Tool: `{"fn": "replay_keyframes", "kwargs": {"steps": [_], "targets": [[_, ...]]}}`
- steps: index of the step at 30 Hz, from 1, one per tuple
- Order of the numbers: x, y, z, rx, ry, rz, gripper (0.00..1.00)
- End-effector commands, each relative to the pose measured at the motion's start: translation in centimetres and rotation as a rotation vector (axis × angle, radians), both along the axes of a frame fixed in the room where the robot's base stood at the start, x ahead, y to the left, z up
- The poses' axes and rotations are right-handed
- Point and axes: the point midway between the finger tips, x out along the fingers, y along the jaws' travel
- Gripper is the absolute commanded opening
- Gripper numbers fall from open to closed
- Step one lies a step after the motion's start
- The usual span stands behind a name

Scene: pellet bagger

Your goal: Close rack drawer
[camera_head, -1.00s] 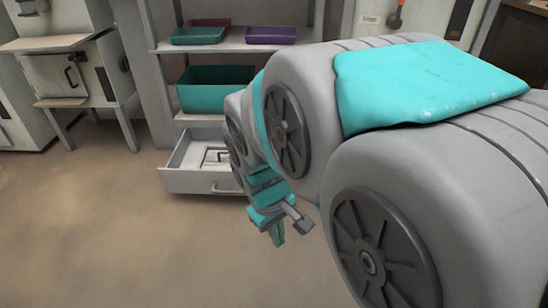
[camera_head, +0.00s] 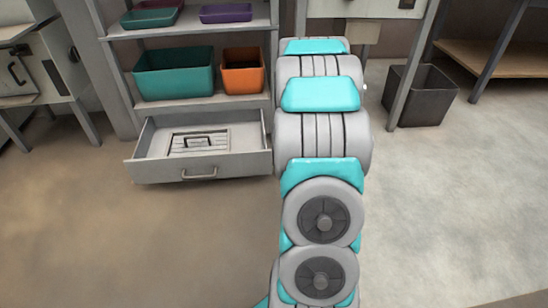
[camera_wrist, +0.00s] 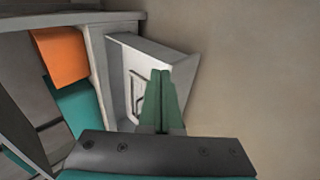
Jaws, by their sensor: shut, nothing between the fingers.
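The rack drawer (camera_head: 235,165) stands pulled out at the bottom of the grey rack. Its front has a bar handle (camera_head: 199,173). A flat grey piece with a dark handle (camera_head: 197,141) lies inside it. The drawer also shows in the wrist view (camera_wrist: 150,47), turned on its side. My gripper (camera_wrist: 161,73) is shut and empty, its green fingers overlapping the drawer in that view. I cannot tell whether they touch it. In the head view my arm hides the gripper and covers the area at the drawer's right edge.
Above the drawer, the rack (camera_head: 195,104) holds a teal bin (camera_head: 175,80) and an orange bin (camera_head: 242,80). Shallow trays (camera_head: 226,13) sit on the higher shelf. A dark open bin (camera_head: 425,100) stands on the floor at right. Floor before the drawer is clear.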

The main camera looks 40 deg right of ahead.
Motion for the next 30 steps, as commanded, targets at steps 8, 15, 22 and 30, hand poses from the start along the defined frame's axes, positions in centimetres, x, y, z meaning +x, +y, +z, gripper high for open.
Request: {"fn": "replay_keyframes", "kwargs": {"steps": [8,15,22,30], "targets": [[0.3,-3.4,-6.8,-0.052,-0.136,0.287,0.0],[-1.6,-3.1,-11.1,-0.085,-0.333,0.495,0.0],[-5.0,-1.0,-13.0,-0.124,-0.591,0.618,0.0],[-8.2,0.8,-12.7,-0.179,-0.812,0.657,0.0]]}}
